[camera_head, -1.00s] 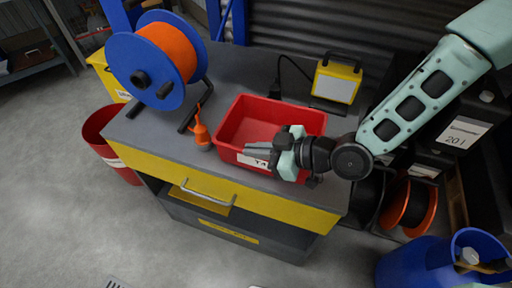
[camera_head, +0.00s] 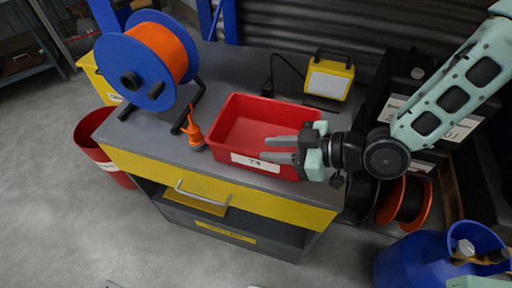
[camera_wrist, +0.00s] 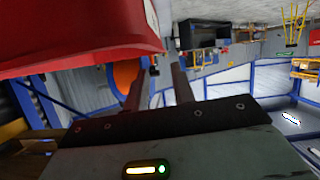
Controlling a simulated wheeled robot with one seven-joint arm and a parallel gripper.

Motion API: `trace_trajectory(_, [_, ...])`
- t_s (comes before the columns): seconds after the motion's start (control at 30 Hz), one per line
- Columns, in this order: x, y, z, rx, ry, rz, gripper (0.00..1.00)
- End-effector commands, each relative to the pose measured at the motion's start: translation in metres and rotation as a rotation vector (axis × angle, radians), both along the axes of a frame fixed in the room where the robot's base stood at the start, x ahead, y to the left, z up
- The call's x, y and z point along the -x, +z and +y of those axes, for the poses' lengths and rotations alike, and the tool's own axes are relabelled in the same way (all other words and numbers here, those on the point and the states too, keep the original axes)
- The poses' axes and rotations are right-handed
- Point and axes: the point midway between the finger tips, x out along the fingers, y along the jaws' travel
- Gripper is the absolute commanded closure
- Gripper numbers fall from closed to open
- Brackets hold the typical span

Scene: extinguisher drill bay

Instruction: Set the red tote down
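The red tote (camera_head: 230,157), with a white label on its front wall, rests on the grey top of the workbench (camera_head: 160,140). It looks empty. My gripper (camera_head: 264,149) is at the tote's front right corner. Its two grey fingers show apart, pointing left across the front rim. In the wrist view the gripper (camera_wrist: 155,75) has a gap between its fingers with background showing through. The tote (camera_wrist: 70,30) fills the upper left there. Whether a finger touches the rim I cannot tell.
An orange cable reel with blue flanges (camera_head: 148,60) and a small orange object (camera_head: 192,125) stand left of the tote. A yellow work lamp (camera_head: 329,78) stands behind it. A blue bin (camera_head: 410,262) is on the floor at right, a red bin (camera_head: 92,135) at left.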

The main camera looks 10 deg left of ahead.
Motion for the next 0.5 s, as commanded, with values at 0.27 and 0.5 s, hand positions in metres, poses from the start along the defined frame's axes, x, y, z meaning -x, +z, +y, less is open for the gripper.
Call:
trace_trajectory(0.27, [0.003,0.018,-0.043,0.0,-0.001,-0.002,0.75])
trace_trajectory(0.5, [0.005,0.022,-0.053,0.0,0.001,0.0,0.75])
